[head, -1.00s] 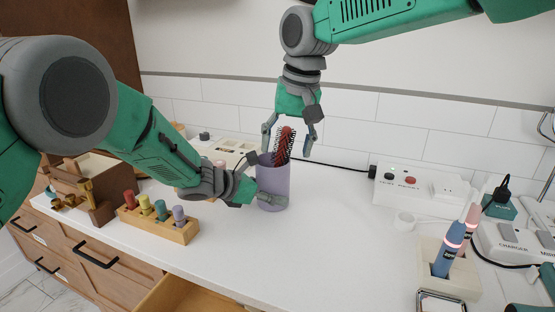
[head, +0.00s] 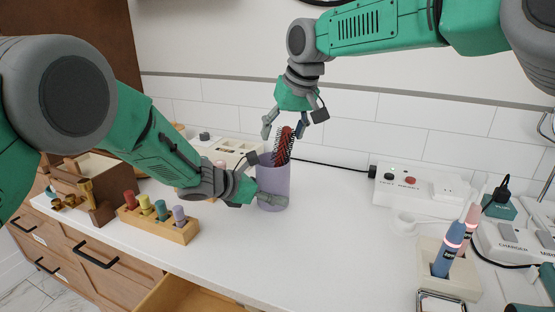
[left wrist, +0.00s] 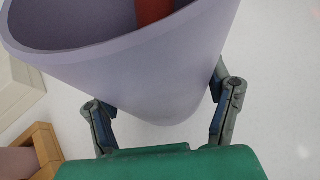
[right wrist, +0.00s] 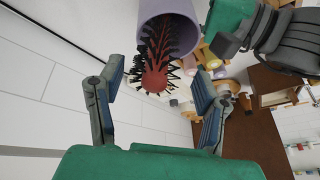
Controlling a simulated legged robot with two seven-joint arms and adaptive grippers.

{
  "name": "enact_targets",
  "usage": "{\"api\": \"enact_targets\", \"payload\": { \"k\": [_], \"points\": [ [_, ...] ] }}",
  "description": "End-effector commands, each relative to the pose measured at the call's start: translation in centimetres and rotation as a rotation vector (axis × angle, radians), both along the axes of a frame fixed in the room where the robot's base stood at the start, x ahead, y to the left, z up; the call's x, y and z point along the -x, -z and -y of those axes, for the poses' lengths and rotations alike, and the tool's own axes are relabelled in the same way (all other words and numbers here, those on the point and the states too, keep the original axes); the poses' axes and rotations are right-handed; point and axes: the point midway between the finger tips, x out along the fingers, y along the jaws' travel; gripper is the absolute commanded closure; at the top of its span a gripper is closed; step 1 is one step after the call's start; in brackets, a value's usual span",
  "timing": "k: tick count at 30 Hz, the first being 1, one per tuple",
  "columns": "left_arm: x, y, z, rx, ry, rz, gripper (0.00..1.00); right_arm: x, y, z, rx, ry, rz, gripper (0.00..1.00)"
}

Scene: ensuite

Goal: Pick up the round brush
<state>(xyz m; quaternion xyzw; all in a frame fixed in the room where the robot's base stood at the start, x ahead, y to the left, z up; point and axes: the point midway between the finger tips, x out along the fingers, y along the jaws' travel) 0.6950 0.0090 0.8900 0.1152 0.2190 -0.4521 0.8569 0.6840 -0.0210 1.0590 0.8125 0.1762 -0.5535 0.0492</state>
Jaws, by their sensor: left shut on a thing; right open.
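The round brush (head: 283,146), red with dark bristles, stands tilted in a lavender cup (head: 273,188) on the white counter. Its bristled head sticks out of the top, and its lower part is hidden inside. My left gripper (head: 272,198) is shut on the cup; the left wrist view shows its fingers on either side of the cup (left wrist: 165,85). My right gripper (head: 286,128) is open above the cup, with its fingers around the top of the brush. In the right wrist view the brush head (right wrist: 155,75) lies between the open fingers, with gaps on both sides.
A wooden block with several coloured pegs (head: 160,222) stands left of the cup. A white box with a red button (head: 408,185) and a holder with two toothbrushes (head: 447,275) are on the right. An open drawer (head: 185,295) juts out in front.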

Motion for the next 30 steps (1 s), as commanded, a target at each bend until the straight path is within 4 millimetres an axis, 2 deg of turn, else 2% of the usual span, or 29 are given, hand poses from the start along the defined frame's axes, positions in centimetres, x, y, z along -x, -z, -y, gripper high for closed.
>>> {"api": "enact_targets", "payload": {
  "k": [6,9,16,18,21,30],
  "points": [
    [-0.1,0.0,0.0,0.001,0.000,0.001,0.43,-0.5,3.4,-0.7,0.000,-0.001,-0.006,0.41],
    [-0.1,0.0,0.0,0.001,0.000,0.001,0.43,-0.8,4.4,-1.0,0.001,-0.001,-0.005,0.41],
    [0.0,-0.1,0.0,0.001,0.000,0.001,0.43,-0.9,4.4,-1.0,0.000,-0.001,-0.003,0.41],
    [0.0,-0.1,0.0,0.001,0.000,0.001,0.43,-0.9,4.4,-1.0,0.000,-0.001,-0.003,0.65],
    [-0.1,0.0,0.0,0.001,0.000,0.001,0.43,-0.9,4.5,-1.0,0.000,-0.001,-0.003,0.94],
    [0.0,-0.1,0.0,0.001,0.000,0.001,0.43,-0.9,4.2,-1.0,0.001,0.000,-0.002,0.94]
  ]
}}
